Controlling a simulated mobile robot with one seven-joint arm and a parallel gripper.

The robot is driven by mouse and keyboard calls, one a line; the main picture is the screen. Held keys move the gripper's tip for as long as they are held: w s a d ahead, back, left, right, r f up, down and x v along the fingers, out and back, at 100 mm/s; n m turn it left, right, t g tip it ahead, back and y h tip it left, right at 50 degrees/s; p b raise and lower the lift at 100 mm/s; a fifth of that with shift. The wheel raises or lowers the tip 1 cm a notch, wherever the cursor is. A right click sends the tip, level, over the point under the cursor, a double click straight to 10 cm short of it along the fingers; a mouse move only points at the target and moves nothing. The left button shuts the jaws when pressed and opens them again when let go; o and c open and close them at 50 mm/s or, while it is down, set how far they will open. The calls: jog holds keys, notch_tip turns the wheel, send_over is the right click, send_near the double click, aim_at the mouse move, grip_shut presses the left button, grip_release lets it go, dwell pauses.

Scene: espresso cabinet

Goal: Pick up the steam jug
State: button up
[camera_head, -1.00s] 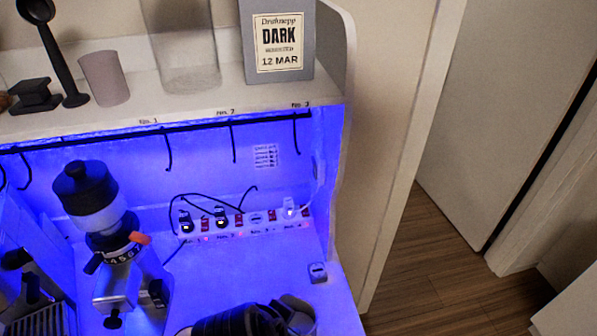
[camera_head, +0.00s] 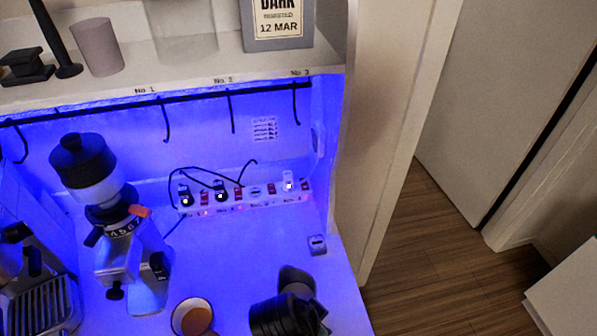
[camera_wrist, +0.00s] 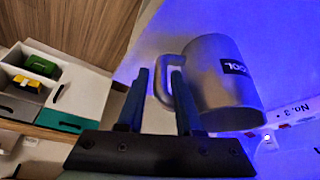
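The steam jug (camera_wrist: 222,85) is a grey metal jug with a dark label and a side handle (camera_wrist: 165,72). It shows at the upper right of the wrist view. My gripper (camera_wrist: 158,85) is open, with its two fingers apart and the jug's handle at their tips, partly between them. I cannot tell whether either finger touches the handle. In the head view the dark end of my arm (camera_head: 288,314) is at the bottom edge over the blue-lit counter. I cannot make out the jug there.
A grinder (camera_head: 108,225) stands left of my arm. A white-rimmed cup with brown contents (camera_head: 192,316) is at the bottom edge. A socket strip (camera_head: 245,197) with cables runs along the back wall. Hooks (camera_head: 232,112) hang above. A tray with boxes (camera_wrist: 45,85) is at left in the wrist view.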

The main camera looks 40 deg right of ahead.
jog(key=shift+x, duration=1.35)
grip_shut()
dwell(0.3)
